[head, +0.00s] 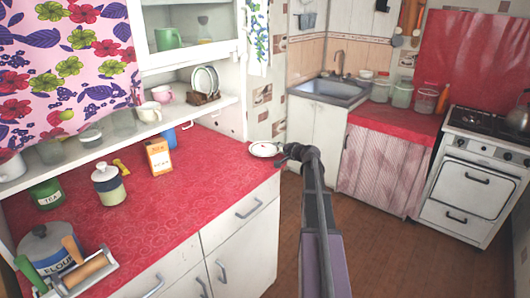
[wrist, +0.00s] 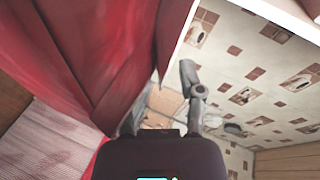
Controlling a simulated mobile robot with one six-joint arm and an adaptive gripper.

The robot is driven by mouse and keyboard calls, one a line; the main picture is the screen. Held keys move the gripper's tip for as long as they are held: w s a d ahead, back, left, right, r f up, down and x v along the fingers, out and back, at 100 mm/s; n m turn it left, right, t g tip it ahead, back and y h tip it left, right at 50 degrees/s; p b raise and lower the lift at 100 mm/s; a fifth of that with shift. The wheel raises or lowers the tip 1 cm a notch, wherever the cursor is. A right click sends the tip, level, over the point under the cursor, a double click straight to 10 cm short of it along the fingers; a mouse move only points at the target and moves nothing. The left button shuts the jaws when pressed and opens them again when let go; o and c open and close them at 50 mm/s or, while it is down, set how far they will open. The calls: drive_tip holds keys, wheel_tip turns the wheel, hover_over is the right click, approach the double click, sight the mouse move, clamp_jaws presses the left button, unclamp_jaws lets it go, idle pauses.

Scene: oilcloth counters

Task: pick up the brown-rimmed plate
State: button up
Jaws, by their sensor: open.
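The brown-rimmed plate (head: 263,149) is a small pale dish with reddish marks. It lies flat at the far right corner of the red counter in the head view. My gripper (head: 283,157) is at the plate's right edge, by the counter's corner. Whether it touches the rim, I cannot tell. In the wrist view my gripper (wrist: 150,88) is open, and I see nothing held between the fingers. I cannot make out the plate in that view.
The red counter (head: 205,190) has free room left of the plate. An orange box (head: 158,157) and a lidded jar (head: 108,185) stand farther left. A white shelf (head: 120,140) holds cups and glasses above. The patterned wall (head: 263,105) rises behind the plate.

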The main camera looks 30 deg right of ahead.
clamp_jaws()
drive_tip(key=shift+r, duration=0.25)
idle(0.4)
wheel_tip(320, 180, up, 2)
drive_tip(key=p, duration=0.2)
drive_tip(key=shift+r+p, duration=0.1)
drive_tip(key=shift+p, duration=0.25)
drive_tip(key=shift+s+a+r+p, duration=0.2)
drive_tip(key=shift+s+r+p, duration=0.1)
drive_tip(key=shift+r+p, duration=0.35)
drive_tip(key=s+a, duration=0.3)
drive_tip(key=s, duration=0.3)
drive_tip(key=s+a+r+p, duration=0.1)
drive_tip(key=s+a, duration=0.3)
drive_tip(key=s, duration=0.3)
drive_tip(key=shift+s, duration=0.3)
